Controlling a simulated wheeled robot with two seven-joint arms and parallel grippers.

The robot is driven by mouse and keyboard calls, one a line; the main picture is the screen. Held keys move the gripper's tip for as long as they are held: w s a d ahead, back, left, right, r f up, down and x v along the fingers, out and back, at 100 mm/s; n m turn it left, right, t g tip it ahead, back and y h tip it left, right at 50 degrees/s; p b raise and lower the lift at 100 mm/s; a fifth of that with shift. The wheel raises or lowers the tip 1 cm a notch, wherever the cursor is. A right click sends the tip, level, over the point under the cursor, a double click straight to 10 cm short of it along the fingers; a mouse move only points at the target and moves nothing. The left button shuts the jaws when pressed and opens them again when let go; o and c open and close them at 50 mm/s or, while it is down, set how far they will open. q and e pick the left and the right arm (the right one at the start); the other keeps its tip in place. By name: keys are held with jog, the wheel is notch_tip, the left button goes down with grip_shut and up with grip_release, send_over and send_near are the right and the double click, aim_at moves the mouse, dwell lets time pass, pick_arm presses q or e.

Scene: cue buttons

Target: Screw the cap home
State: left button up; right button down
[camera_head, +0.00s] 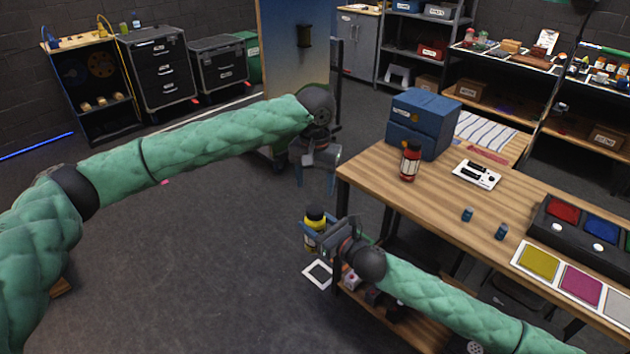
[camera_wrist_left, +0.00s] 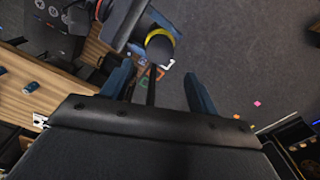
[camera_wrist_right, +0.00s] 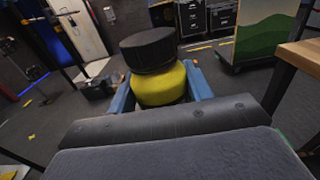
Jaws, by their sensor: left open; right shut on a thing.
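A yellow bottle (camera_head: 311,241) with a wide black cap (camera_head: 315,212) is in my right gripper (camera_head: 318,232), off the front left of the table and above the floor. The right wrist view shows the yellow body (camera_wrist_right: 160,85) between the blue fingers, with the black cap (camera_wrist_right: 148,50) on top. I cannot tell how tightly the cap sits. My left gripper (camera_head: 315,180) is open and empty above the bottle, fingers pointing down. In the left wrist view the cap (camera_wrist_left: 160,48) lies beyond and between the open fingers (camera_wrist_left: 160,86), apart from them.
The wooden table (camera_head: 400,205) is at the right. It holds a red bottle (camera_head: 410,162), a blue drawer box (camera_head: 422,122), a white switch plate (camera_head: 477,174), two small blue pieces (camera_head: 467,214), and a dark button panel (camera_head: 560,238). Open floor lies left.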

aim_at(315, 209)
dwell(0.3)
pick_arm(q)
jog(key=shift+f, duration=4)
jog(key=c, duration=1)
jog(key=m, duration=0.3)
jog(key=shift+m, duration=0.3)
jog(key=m, duration=0.5)
jog(key=o, duration=1.2)
jog(key=shift+c, duration=0.2)
notch_tip(315, 209, up, 12)
